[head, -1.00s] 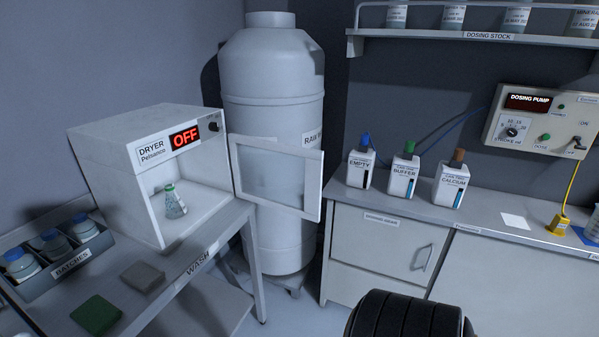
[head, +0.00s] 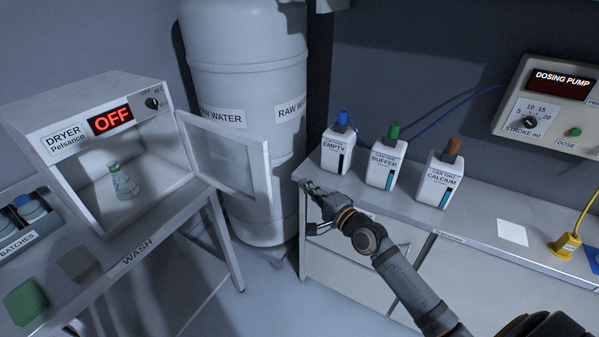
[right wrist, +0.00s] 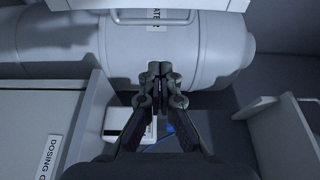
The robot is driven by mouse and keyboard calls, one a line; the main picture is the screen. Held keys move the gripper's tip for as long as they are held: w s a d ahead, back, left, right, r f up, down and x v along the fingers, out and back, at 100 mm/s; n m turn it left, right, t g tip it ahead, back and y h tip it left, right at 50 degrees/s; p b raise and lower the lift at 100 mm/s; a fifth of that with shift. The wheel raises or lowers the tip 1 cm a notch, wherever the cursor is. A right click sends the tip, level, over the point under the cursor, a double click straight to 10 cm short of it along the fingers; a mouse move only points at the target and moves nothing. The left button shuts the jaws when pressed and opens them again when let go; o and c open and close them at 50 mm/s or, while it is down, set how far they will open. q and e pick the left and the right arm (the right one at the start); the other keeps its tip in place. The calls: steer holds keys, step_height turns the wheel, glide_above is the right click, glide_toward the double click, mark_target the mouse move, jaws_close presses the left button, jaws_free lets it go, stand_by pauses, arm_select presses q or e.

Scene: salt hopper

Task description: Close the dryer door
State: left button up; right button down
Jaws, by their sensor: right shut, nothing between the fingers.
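The dryer (head: 60,110) stands on the bench at the left in the head view, its display reading OFF. Its glass-panelled door (head: 263,178) is swung wide open to the right, in front of the raw water tank. A small flask with a green cap (head: 123,182) stands inside the dryer. My right gripper (head: 312,205) is shut and empty, to the right of the door's free edge and apart from it. Its closed fingers (right wrist: 160,75) also show in the right wrist view, in front of the tank. My left gripper is not in view.
The raw water tank (head: 245,60) stands behind the door. Empty, buffer (head: 383,168) and calcium (head: 436,185) bottles stand on the right counter, close behind my right arm. A batches rack (head: 18,243), a grey pad and a green pad (head: 25,302) are on the wash bench.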

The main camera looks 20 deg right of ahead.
arm_select(q)
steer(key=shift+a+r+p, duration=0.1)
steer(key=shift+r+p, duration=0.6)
steer(key=shift+p, duration=0.1)
arm_select(e)
steer(key=w+a, duration=0.6)
steer(key=w, duration=0.1)
steer(key=shift+a, duration=0.25)
steer(key=shift+w+f, duration=0.1)
steer(key=shift+w, duration=0.05)
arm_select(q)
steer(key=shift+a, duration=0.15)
